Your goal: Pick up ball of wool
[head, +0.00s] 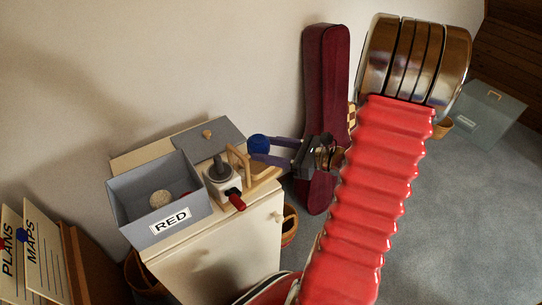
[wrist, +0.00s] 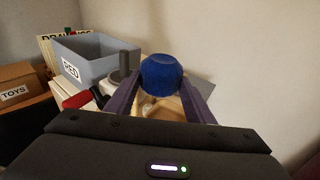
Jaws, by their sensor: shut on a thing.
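A blue ball of wool (wrist: 161,75) is held between the two fingers of my gripper (wrist: 160,95). It also shows in the head view (head: 258,144), at the tips of my gripper (head: 262,150). The ball is above the right part of the cream cabinet top, beside the wooden frame. In the wrist view the fingers press on its left and right sides. In the head view I cannot tell how far it is above the cabinet.
A grey box labelled RED (head: 122,205) holds a pale round thing (head: 160,199). A device with a red handle (head: 222,180), a wooden frame (head: 262,174) and a grey lid (head: 215,138) are beside it on the cabinet (head: 215,255). A dark red instrument case (head: 326,85) leans behind.

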